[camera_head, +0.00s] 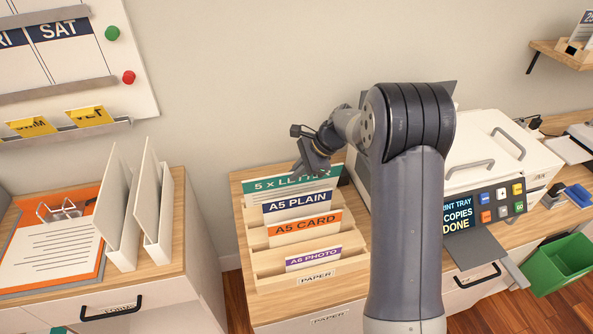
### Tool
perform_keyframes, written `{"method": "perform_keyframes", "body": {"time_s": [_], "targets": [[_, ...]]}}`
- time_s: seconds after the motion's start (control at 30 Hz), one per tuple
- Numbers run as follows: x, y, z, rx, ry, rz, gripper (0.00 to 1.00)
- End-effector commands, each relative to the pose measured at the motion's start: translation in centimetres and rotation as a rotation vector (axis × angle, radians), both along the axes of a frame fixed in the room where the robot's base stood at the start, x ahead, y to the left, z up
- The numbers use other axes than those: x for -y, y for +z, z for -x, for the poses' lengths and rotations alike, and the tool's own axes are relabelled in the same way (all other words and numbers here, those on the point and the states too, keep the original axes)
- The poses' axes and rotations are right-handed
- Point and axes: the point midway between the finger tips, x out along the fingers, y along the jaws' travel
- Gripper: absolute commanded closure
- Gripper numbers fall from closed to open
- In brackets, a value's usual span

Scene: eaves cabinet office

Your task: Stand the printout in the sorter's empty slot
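A wooden stepped sorter (258,268) labelled PAPER stands on the middle cabinet. The printer (480,150) is at the right, partly hidden by my arm. Its display reads COPIES DONE. No printout is clearly visible at its grey tray (478,249), which my arm partly covers. My gripper (308,168) is above the back of the wooden sorter, small and dark; its opening is unclear.
A printed sheet (50,246) on an orange folder, with glasses (68,207) on it, lies on the left cabinet. A green bin (558,264) is at the lower right. A wall shelf (563,54) is at the upper right. A gap separates the left and middle cabinets.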

Motion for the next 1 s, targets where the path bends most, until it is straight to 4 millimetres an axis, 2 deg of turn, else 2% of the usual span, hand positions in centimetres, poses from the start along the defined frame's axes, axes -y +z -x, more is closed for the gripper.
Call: {"method": "perform_keyframes", "body": {"time_s": [0.03, 0.1, 0.33, 0.5, 0.7, 1.0], "targets": [[0.0, -0.03, 0.07, -0.002, 0.0, 0.0, 1.0], [0.0, -0.03, 0.07, -0.002, 0.0, 0.0, 0.9], [-0.01, -0.01, 0.04, -0.001, 0.0, 0.0, 0.71], [0.0, 0.0, 0.03, -0.001, 0.0, 0.0, 0.71], [-0.01, -0.01, 0.03, -0.001, 0.0, 0.0, 0.56], [0.12, 0.24, 0.03, -0.001, -0.001, 0.0, 0.56]]}}
